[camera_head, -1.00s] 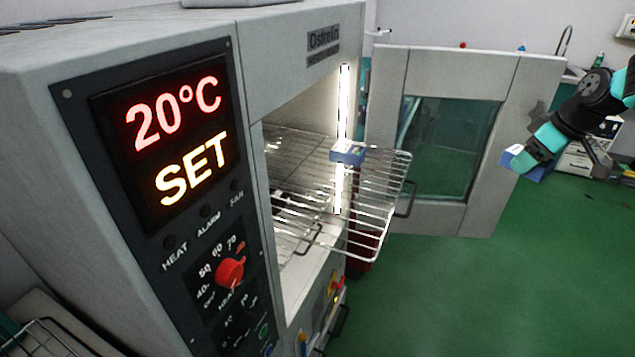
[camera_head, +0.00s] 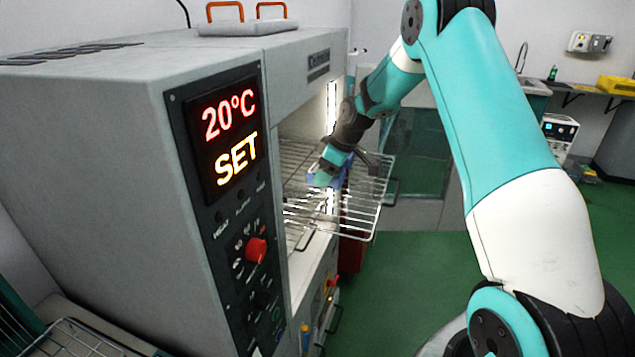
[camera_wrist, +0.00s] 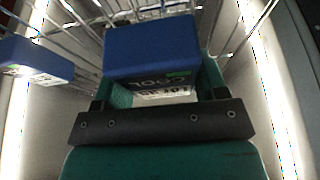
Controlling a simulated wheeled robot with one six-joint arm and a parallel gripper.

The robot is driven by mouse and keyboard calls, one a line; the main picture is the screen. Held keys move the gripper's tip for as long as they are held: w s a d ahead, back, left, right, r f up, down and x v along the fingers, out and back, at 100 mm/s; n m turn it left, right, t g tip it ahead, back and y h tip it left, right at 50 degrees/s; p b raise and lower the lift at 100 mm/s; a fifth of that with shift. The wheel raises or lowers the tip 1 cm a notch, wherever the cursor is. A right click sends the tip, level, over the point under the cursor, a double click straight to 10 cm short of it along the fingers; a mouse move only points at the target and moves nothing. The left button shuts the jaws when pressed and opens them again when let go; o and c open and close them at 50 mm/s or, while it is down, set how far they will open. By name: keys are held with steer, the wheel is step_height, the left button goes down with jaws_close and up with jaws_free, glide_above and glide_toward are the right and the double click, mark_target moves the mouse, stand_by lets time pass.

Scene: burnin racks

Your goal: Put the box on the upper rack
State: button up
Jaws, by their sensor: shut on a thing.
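My gripper (camera_head: 326,172) is at the pulled-out upper rack (camera_head: 355,215) of the oven, by its opening. The wire bars of the rack (camera_wrist: 85,22) show around and beyond the box. I cannot tell whether the box touches them. A second blue box (camera_wrist: 35,60) sits on the bars to the left, apart from the held one. In the head view my gripper and arm hide most of both boxes.
The oven (camera_head: 90,130) stands at the left, its panel reading 20°C and SET. Its open door (camera_head: 415,210) is behind the rack. A lower wire rack (camera_head: 300,238) shows inside. A tray with orange handles (camera_head: 247,28) lies on top. Green floor (camera_head: 400,280) is free at right.

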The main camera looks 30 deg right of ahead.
mark_target(326, 196)
steer(key=shift+f+p, duration=0.45)
steer(key=shift+f, duration=1.75)
steer(key=o, duration=1)
steer(key=b+v, duration=0.1)
steer(key=v, duration=0.7)
steer(key=a+b+v, duration=0.1)
steer(key=v, duration=0.3)
steer(key=shift+s+r+b, duration=0.1)
steer(key=shift+r+b, duration=0.05)
steer(key=shift+b, duration=0.2)
steer(key=s+a+r+g+y, duration=0.1)
steer(key=s+a+r, duration=0.2)
steer(key=s+a, duration=0.55)
steer(key=s+a+r+g, duration=0.1)
steer(key=s+a+r, duration=0.35)
steer(key=a, duration=0.75)
steer(key=shift+m+g, duration=0.3)
steer(key=shift+g, duration=0.4)
steer(key=s+a, duration=0.2)
steer(key=s, duration=0.4)
steer(key=s+a+f, duration=0.1)
steer(key=s+a, duration=0.2)
steer(key=s, duration=0.4)
steer(key=s+a, duration=0.2)
steer(key=s, duration=0.4)
steer(key=shift+s+a+f, duration=0.15)
steer(key=shift+a+f, duration=0.1)
steer(key=shift+a, duration=0.15)
